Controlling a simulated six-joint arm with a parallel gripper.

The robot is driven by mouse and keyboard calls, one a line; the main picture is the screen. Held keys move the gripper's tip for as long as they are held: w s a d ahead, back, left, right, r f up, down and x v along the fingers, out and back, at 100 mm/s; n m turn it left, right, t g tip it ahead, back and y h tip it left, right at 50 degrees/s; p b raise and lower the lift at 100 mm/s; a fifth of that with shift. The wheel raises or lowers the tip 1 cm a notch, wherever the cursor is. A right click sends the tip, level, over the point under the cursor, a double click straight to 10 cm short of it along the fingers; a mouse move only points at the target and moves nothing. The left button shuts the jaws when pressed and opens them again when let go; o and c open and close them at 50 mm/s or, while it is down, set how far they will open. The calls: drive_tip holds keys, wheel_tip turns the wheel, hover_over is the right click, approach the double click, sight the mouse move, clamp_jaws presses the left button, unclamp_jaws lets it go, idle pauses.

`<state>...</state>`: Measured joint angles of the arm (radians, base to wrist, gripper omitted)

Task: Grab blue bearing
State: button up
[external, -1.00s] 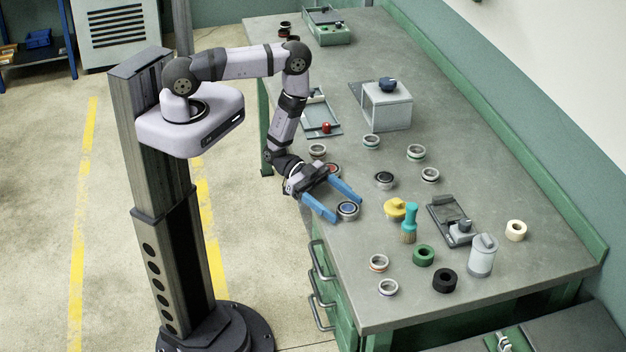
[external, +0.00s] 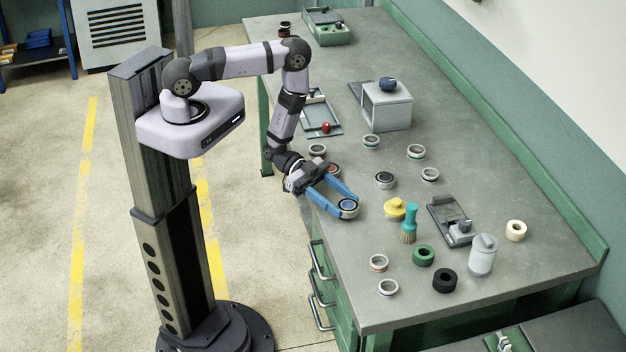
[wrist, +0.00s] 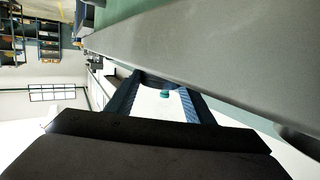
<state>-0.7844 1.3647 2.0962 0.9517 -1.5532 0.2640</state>
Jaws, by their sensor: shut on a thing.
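The blue bearing (external: 348,206) is a small metal ring with a blue face, lying near the left edge of the bench. My gripper (external: 348,203) has its two blue fingers closed on the bearing, one on each side. The bearing appears to be at bench level; I cannot tell whether it touches the surface.
A red-faced bearing (external: 333,171) lies just behind the fingers, and a dark-centred bearing (external: 385,180) sits to the right. A yellow object (external: 395,209) and a teal brush (external: 410,222) stand right of the gripper. The bench middle (external: 480,170) has free room.

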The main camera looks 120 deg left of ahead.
sight(340, 200)
drive_tip(key=shift+r+b, duration=1)
drive_tip(key=shift+r, duration=3.55)
